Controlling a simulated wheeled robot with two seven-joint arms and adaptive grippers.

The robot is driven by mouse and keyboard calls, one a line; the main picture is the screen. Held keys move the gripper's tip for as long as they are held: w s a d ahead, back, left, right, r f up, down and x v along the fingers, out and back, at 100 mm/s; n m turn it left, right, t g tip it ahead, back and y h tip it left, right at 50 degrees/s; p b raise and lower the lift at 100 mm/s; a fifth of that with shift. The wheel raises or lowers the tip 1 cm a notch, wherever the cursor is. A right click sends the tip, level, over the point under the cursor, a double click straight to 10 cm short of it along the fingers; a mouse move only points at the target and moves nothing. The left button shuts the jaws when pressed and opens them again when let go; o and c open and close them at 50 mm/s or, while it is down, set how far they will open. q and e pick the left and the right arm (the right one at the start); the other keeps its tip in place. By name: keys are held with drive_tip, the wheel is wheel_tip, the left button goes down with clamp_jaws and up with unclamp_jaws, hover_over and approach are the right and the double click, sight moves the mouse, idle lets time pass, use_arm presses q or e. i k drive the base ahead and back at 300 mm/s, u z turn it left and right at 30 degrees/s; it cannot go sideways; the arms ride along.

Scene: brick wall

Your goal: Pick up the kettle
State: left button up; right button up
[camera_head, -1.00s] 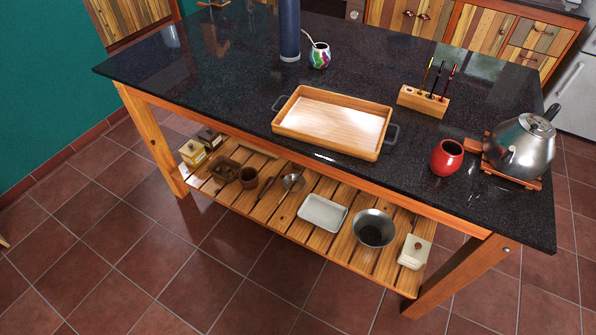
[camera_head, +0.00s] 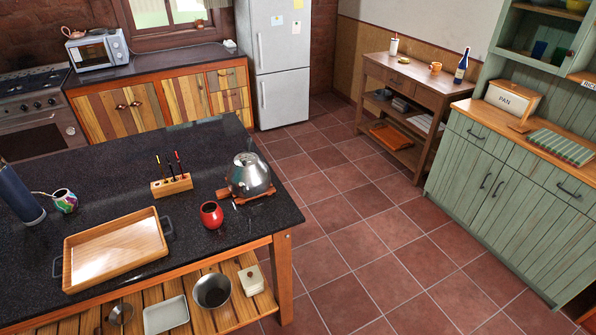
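The kettle (camera_head: 248,175) is silver metal with a dark handle. It stands upright on a small wooden trivet (camera_head: 228,196) near the right end of the dark stone island top (camera_head: 95,170). Neither of my grippers shows in the head view, so I cannot see whether they are open or shut.
Near the kettle are a red cup (camera_head: 211,215) and a wooden pen block (camera_head: 171,186). A wooden tray (camera_head: 115,250) lies left. Open tiled floor (camera_head: 350,235) runs from the island to the green cabinet (camera_head: 510,205) and the side table (camera_head: 410,90).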

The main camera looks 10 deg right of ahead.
sight(252, 181)
drive_tip(key=z, duration=1.35)
drive_tip(key=i, duration=2.25)
drive_tip(key=u, duration=2.85)
